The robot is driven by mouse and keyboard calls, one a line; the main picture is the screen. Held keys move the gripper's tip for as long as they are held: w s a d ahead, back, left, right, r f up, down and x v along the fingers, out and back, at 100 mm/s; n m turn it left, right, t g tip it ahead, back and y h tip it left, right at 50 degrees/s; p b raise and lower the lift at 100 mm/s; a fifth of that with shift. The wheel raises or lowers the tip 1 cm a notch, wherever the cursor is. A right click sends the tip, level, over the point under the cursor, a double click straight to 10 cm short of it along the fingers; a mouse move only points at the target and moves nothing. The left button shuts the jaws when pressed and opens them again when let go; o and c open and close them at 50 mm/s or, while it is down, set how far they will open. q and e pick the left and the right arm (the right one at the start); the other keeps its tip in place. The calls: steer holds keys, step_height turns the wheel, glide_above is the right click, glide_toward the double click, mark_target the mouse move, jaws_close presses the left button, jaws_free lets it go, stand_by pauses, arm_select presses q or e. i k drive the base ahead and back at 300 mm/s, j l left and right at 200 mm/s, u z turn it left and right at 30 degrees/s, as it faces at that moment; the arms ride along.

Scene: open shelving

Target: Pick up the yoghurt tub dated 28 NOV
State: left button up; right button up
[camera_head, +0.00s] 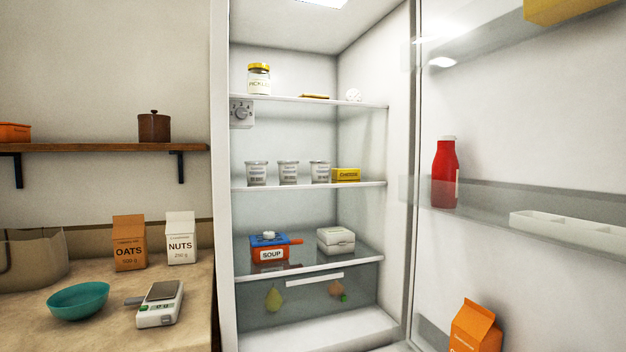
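Three similar white yoghurt tubs stand upright in a row on the middle fridge shelf in the head view: a left tub (256,173), a middle tub (288,173) and a right tub (320,172). Each has grey printing on its front, too small to read, so I cannot tell which is dated 28 NOV. Neither of my grippers shows in this view.
A yellow box (346,174) stands right of the tubs. The open fridge door (520,130) holds a red bottle (445,175). The counter (100,325) is at left.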

mark_target(320, 170)
steer(key=i+j+z, duration=0.15)
steer(key=i+j, duration=0.55)
